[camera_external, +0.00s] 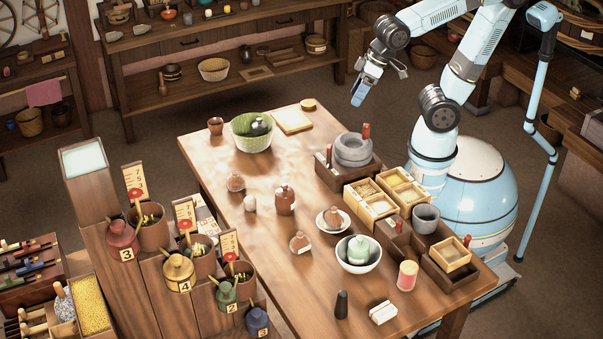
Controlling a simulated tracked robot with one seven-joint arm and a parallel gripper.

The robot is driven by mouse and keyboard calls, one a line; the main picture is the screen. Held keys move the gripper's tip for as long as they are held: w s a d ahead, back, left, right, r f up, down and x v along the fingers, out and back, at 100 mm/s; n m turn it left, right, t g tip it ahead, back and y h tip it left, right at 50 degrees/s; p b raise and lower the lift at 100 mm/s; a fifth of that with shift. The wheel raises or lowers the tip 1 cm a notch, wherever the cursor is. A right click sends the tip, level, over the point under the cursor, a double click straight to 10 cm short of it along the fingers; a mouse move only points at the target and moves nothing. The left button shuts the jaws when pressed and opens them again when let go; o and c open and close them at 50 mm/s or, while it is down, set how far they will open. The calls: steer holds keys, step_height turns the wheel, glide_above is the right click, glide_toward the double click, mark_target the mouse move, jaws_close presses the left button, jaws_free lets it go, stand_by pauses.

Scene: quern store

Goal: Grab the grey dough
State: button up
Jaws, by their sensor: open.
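I cannot clearly pick out a grey dough. Grey round stones (353,149) are stacked in a dark wooden box at the table's right back. A green bowl (252,139) at the far left holds something dark grey. My gripper (380,82) is open and empty, high beyond the table's back right, well apart from all of these.
Wooden boxes of grain (372,198), a grey mortar (425,217) and a white bowl (358,262) with a pale green jar crowd the right side. A wooden board (293,121) lies at the back. Stepped stands with numbered jars (178,271) are at front left. The table's left middle is fairly clear.

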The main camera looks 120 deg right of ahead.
steer(key=w+d+f+m+t+y, duration=0.1)
steer(key=w+d+f+m+y, duration=0.1)
steer(key=w+f+m, duration=0.55)
steer(key=w+d+f+m+y, duration=0.15)
steer(key=w+m, duration=0.35)
steer(key=w, duration=0.5)
steer(key=w+d+r+m+t, duration=0.4)
steer(key=d+r+m+t, duration=0.3)
steer(key=d+r+m, duration=0.65)
glide_toward(250, 203)
steer(key=shift+s+d+f+m+y, duration=0.1)
steer(key=shift+s+d+m+y, duration=0.05)
steer(key=shift+d, duration=0.4)
steer(key=shift+s+d+f+m+y, duration=0.1)
steer(key=shift+d+m, duration=0.05)
steer(key=shift+d, duration=0.4)
steer(key=shift+f, duration=0.15)
steer(key=shift+f+x, duration=0.15)
steer(key=shift+x, duration=1.7)
steer(key=shift+f+x, duration=0.15)
steer(key=shift+x, duration=1.75)
steer(key=shift+s+a, duration=0.1)
steer(key=shift+s, duration=0.05)
steer(key=shift+c, duration=0.3)
